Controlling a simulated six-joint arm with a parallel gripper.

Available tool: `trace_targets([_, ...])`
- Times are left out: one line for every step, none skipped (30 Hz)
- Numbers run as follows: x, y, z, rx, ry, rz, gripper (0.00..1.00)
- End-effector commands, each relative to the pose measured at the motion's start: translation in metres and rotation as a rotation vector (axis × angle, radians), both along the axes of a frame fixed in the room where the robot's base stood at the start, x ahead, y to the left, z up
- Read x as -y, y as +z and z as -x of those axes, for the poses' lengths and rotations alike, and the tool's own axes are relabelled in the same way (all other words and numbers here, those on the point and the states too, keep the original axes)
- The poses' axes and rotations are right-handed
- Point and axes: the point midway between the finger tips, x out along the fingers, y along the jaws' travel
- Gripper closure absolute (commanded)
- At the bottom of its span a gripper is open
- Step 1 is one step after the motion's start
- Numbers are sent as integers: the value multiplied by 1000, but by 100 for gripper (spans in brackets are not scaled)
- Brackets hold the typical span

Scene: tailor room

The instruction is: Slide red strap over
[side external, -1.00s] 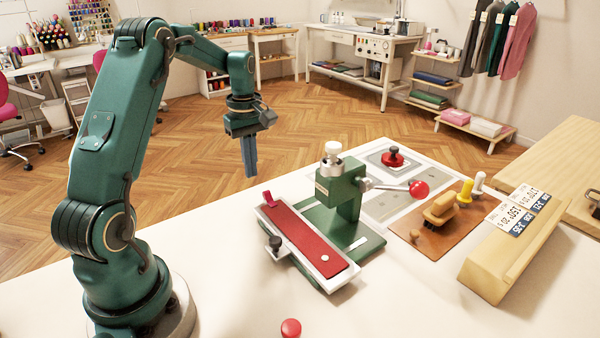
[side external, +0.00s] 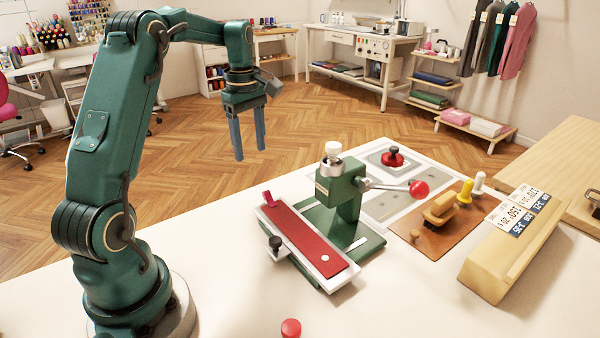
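The red strap (side external: 310,238) lies flat along a white-edged tray at the front of a green press (side external: 345,203). A small pinkish-red tab (side external: 268,198) stands up at the strap's far left end. A pale round spot (side external: 325,258) shows near its near end. My gripper (side external: 250,155) hangs in the air to the upper left of the press, fingers pointing down. Its two fingers are apart with nothing between them. It is clear of the strap and touches nothing.
A dark knob (side external: 275,243) sits at the tray's left side. The press lever ends in a red ball (side external: 419,189). A red button (side external: 291,328) lies at the table's front. A brown board (side external: 440,232) with tools and a wooden block (side external: 512,250) stand right. The left tabletop is clear.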

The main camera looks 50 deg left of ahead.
Motion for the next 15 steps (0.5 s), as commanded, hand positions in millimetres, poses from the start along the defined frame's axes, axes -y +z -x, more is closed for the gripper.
trace_targets([1, -3, 0, 4, 78, 3, 40])
trace_targets([1, -4, -1, 9, 135, 3, 40])
trace_targets([2, -6, -1, 15, 213, 6, 40])
trace_targets([3, -7, -1, 21, 274, 7, 40])
trace_targets([5, -8, -2, 26, 335, 9, 40])
trace_targets([6, -10, -2, 33, 418, 13, 40])
trace_targets([8, -11, -2, 37, 478, 16, 40])
trace_targets([10, -12, -2, 42, 539, 19, 40])
trace_targets([12, -14, -2, 49, 619, 25, 40])
trace_targets([14, -15, -3, 54, 680, 28, 40])
trace_targets([16, -16, -2, 57, 740, 33, 40])
trace_targets([20, -18, -2, 63, 820, 39, 40])
trace_targets([22, -18, -2, 69, 879, 44, 40])
trace_targets([24, -20, -2, 71, 938, 49, 40])
trace_targets([28, -21, -1, 76, 1011, 55, 40])
